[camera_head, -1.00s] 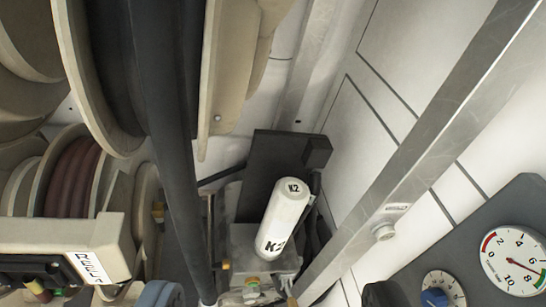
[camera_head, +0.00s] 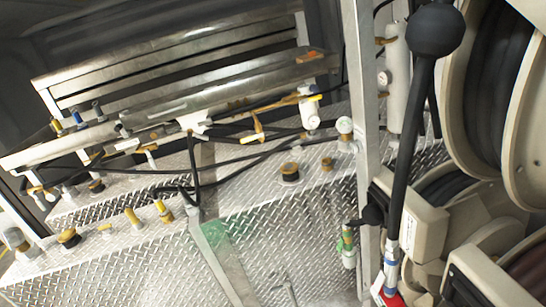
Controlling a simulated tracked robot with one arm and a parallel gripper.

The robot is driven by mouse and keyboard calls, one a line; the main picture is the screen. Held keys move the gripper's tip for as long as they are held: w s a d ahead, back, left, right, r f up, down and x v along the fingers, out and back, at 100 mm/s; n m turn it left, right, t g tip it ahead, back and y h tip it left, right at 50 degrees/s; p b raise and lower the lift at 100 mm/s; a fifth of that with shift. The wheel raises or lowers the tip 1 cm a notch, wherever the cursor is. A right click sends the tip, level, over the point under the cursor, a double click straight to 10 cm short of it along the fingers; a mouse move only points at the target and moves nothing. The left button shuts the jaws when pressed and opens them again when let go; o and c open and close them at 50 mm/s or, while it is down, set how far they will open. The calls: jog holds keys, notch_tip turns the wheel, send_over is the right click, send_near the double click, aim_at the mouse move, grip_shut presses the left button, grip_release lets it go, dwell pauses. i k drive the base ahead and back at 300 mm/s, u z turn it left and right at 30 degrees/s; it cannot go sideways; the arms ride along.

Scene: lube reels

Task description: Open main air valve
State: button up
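I cannot tell which part is the main air valve. Several small valves and fittings with yellow handles show at the left and middle. One yellow handle (camera_head: 255,132) hangs under the pipework below a long metal tube. A white cylindrical unit (camera_head: 309,108) with a yellow handle stands right of it. More yellow handles (camera_head: 133,217) rise from the diamond plate deck at the lower left. No handle's open or shut position can be read. My gripper is not in view.
An upright metal post (camera_head: 362,130) stands right of the middle. Right of it, a thick black hose with a ball stop (camera_head: 437,30) hangs in front of beige hose reels (camera_head: 460,120). Black hoses cross above the diamond plate (camera_head: 285,235). A green-bodied fitting (camera_head: 347,246) hangs near the post.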

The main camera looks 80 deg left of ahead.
aim_at(39, 202)
jog(key=u, duration=0.7)
jog(key=i, duration=0.1)
jog(key=u, duration=3.1)
jog(key=k, duration=0.55)
jog(key=u, duration=0.35)
jog(key=i, duration=1.25)
jog(key=u, duration=0.25)
